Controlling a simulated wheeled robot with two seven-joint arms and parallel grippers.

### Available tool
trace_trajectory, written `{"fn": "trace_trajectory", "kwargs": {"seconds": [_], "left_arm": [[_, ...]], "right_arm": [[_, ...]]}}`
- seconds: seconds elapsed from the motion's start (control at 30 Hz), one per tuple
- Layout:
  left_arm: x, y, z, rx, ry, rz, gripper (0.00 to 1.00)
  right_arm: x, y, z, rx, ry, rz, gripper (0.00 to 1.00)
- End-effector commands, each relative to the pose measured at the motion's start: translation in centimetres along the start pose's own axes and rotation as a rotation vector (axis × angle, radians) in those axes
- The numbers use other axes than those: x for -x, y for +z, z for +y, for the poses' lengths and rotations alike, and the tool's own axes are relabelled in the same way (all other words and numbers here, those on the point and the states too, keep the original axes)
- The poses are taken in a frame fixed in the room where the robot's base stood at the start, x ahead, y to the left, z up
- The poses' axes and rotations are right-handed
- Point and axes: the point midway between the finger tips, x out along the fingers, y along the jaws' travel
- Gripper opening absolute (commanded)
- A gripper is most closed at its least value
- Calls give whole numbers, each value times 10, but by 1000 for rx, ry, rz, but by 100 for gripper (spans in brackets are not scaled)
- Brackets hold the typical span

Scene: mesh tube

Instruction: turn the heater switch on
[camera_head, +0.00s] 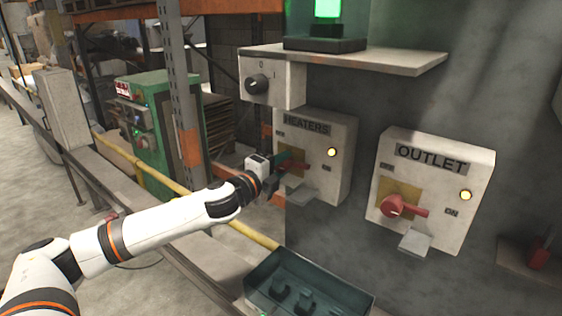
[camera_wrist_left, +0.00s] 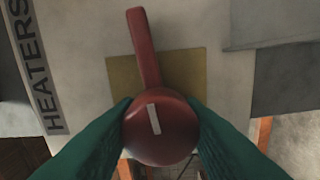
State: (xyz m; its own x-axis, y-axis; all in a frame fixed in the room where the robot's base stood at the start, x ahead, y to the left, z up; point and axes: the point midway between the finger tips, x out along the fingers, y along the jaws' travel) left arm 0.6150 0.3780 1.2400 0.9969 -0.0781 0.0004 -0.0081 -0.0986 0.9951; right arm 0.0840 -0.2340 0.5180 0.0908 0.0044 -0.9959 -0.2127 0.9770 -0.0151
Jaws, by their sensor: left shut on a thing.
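The heater panel (camera_head: 338,138) is a pale box labelled HEATERS on the grey wall. Its red heater switch (camera_head: 304,166) has its lever pointing right, towards the ON side; the yellow lamp (camera_head: 332,152) on the panel is lit. My left gripper (camera_head: 284,165) reaches in from the left and partly hides the switch. In the left wrist view, the green fingers of my left gripper (camera_wrist_left: 160,130) are shut on the round knob of the red heater switch (camera_wrist_left: 150,60), one on each side. The lever extends upward in that view, over a yellow plate. My right gripper is not in view.
The OUTLET panel (camera_head: 447,190) with its own red switch (camera_head: 402,206) is to the right. A knob box (camera_head: 270,82) and a shelf (camera_head: 360,58) with a green lamp sit above. A glass-like box (camera_head: 310,285) stands below, and a yellow rail (camera_head: 250,235) runs behind my arm.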

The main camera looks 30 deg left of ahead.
Motion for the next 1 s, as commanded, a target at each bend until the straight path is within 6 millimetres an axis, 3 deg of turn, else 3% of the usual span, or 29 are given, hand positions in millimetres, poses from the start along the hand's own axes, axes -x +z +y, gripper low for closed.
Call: {"fn": "trace_trajectory", "kwargs": {"seconds": [0.3, 0.83, 0.87, 1.0], "left_arm": [[0, 0, 0, -119, -2, -1, 13], [0, 1, -2, -143, -2, -1, 13], [0, 1, -2, -143, -3, -1, 37], [0, 0, -1, -142, -2, -1, 57]], "right_arm": [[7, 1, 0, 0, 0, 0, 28], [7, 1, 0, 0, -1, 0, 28], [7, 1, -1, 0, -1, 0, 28], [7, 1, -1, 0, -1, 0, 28]]}}
